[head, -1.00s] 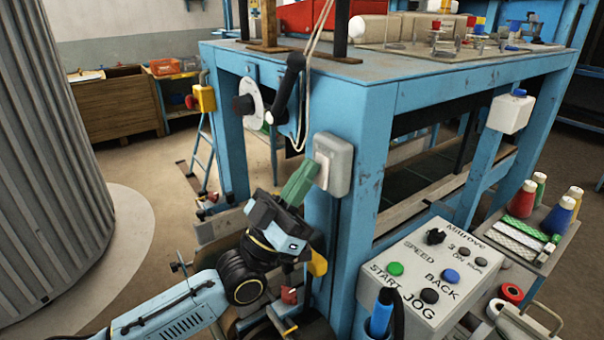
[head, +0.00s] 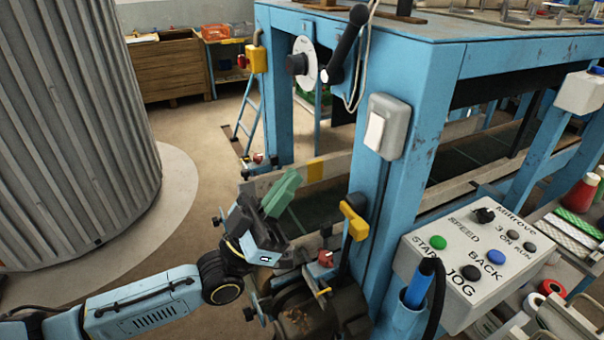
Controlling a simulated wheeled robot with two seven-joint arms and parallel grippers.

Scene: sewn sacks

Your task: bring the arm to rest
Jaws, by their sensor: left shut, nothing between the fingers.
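My left arm (head: 145,310) comes in from the lower left. It is pale blue with dark joints. My left gripper (head: 283,192) has green fingers that are shut with nothing between them. It points up and to the right, in front of the blue machine frame. It stands apart from the grey switch box (head: 384,127) on the frame's near leg, to the left of and below it. My right gripper is not in view.
A control box (head: 470,262) with several buttons is at the lower right. A yellow handle (head: 354,220) and a dark motor-like part (head: 325,312) are close to my left gripper. A large ribbed grey cylinder (head: 75,130) stands at left. Open floor (head: 190,215) lies between.

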